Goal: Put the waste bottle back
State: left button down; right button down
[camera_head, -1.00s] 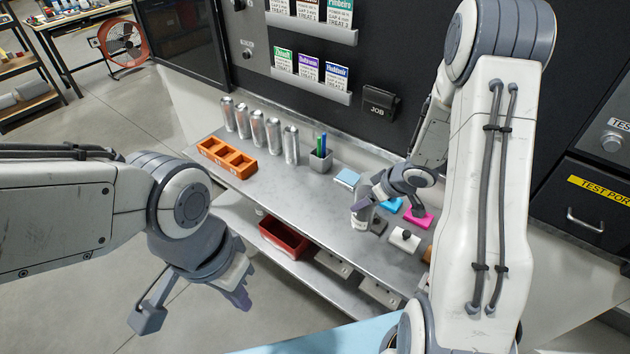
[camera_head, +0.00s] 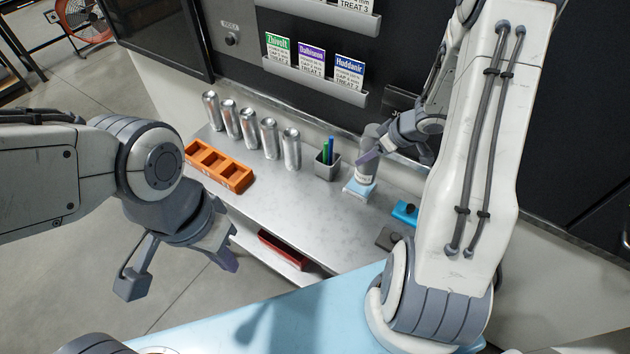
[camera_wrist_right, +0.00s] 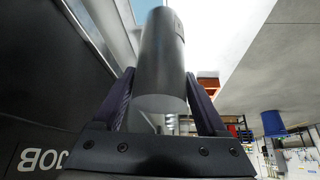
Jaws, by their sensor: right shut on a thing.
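The waste bottle (camera_head: 367,170), a grey cylinder with a pale lower part, is upright in my right gripper (camera_head: 369,156). My right gripper is shut around its side. In the right wrist view the bottle (camera_wrist_right: 162,62) is a dark grey cylinder between both fingers. The bottle is over a small light-blue and white block (camera_head: 356,189) on the metal bench. I cannot tell whether it touches the block. My left gripper (camera_head: 180,270) is open and empty, left of the bench's front.
Several silver cans (camera_head: 249,127) stand along the back of the bench (camera_head: 290,210). An orange tray (camera_head: 232,176), a grey pen cup (camera_head: 327,168), a blue stamp-like block (camera_head: 405,211) and a dark block (camera_head: 388,238) are also there. A red bin (camera_head: 285,248) sits below.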

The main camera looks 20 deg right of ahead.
jog(key=w+a+f+b, duration=0.3)
jog(key=a+f+b, duration=0.2)
jog(key=a+f, duration=0.5)
jog(key=shift+w+a+f, duration=0.2)
jog(key=shift+a+f, duration=0.1)
jog(key=shift+f, duration=0.1)
jog(key=shift+f, duration=0.2)
grip_release()
jog(key=shift+r, duration=0.15)
